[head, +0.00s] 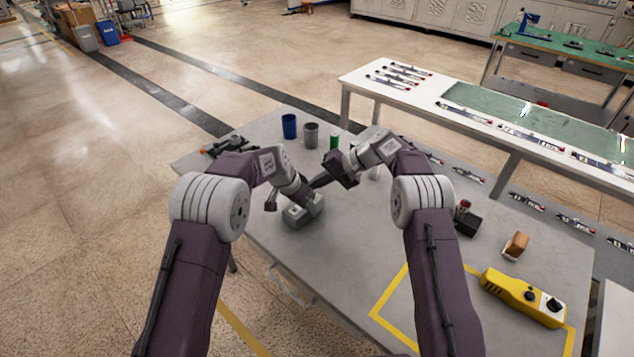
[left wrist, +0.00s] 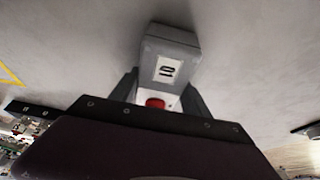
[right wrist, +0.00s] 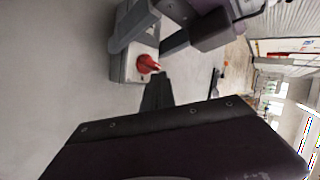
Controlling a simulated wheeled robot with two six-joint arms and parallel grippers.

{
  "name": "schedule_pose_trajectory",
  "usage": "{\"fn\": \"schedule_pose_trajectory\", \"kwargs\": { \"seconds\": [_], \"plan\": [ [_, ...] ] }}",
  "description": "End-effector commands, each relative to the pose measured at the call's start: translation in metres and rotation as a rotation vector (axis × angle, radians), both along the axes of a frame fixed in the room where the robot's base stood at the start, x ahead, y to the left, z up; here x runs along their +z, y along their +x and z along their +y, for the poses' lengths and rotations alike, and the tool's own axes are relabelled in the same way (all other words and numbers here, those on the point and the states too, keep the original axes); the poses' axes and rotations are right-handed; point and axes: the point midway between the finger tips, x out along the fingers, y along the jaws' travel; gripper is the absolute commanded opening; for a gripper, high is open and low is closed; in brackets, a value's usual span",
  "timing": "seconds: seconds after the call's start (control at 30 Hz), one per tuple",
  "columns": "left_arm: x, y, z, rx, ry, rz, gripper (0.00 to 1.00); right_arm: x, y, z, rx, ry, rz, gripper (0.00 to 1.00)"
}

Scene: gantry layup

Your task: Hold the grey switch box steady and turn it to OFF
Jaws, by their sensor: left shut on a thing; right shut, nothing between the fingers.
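The grey switch box (head: 293,216) sits on the grey table. In the left wrist view the box (left wrist: 172,45) has a white label with dark marks and a red knob (left wrist: 155,103). My left gripper (head: 304,203) is shut on the box, one finger on each side. My right gripper (head: 313,184) is shut and empty, coming in from the right above the box. In the right wrist view its fingertips (right wrist: 158,77) are right beside the red knob (right wrist: 148,64); I cannot tell if they touch it. The knob is hidden in the head view.
Blue (head: 289,126), grey (head: 311,135) and green (head: 334,141) cylinders stand behind the grippers. A yellow control box (head: 524,297) lies at the right near yellow floor-style tape. A brown block (head: 516,245) and a dark holder (head: 467,224) stand nearby. The table's front middle is clear.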

Motion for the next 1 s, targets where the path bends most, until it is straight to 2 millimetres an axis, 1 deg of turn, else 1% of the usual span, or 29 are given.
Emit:
{"fn": "schedule_pose_trajectory", "kwargs": {
  "seconds": [0.03,0.13,0.27,0.5,0.6,0.7,0.83,1.0],
  "plan": [
    [0.002,0.004,0.001,0.008,-0.003,-0.013,0.01,0.0,-0.006,0.003,0.015,0.004,0.013,0.0],
    [0.002,0.005,0.002,0.01,-0.003,-0.015,0.01,0.0,-0.006,0.003,0.015,0.004,0.014,0.0],
    [0.002,0.006,0.002,0.012,-0.003,-0.017,0.01,0.008,-0.008,-0.006,0.014,0.003,0.013,0.0],
    [0.002,0.005,0.002,0.008,-0.003,-0.013,0.01,0.049,-0.017,-0.049,0.005,0.002,0.003,0.0],
    [0.002,0.004,0.001,0.007,-0.002,-0.012,0.01,0.064,-0.021,-0.065,0.004,0.002,0.002,0.0],
    [0.002,0.004,0.001,0.007,-0.002,-0.011,0.01,0.075,-0.023,-0.076,0.004,0.002,0.001,0.0],
    [0.002,0.004,0.001,0.007,-0.002,-0.01,0.01,0.081,-0.025,-0.082,0.004,0.003,0.002,0.0],
    [0.001,0.003,0.001,0.007,-0.002,-0.01,0.01,0.082,-0.025,-0.083,0.004,0.002,0.001,0.0]
  ]
}}
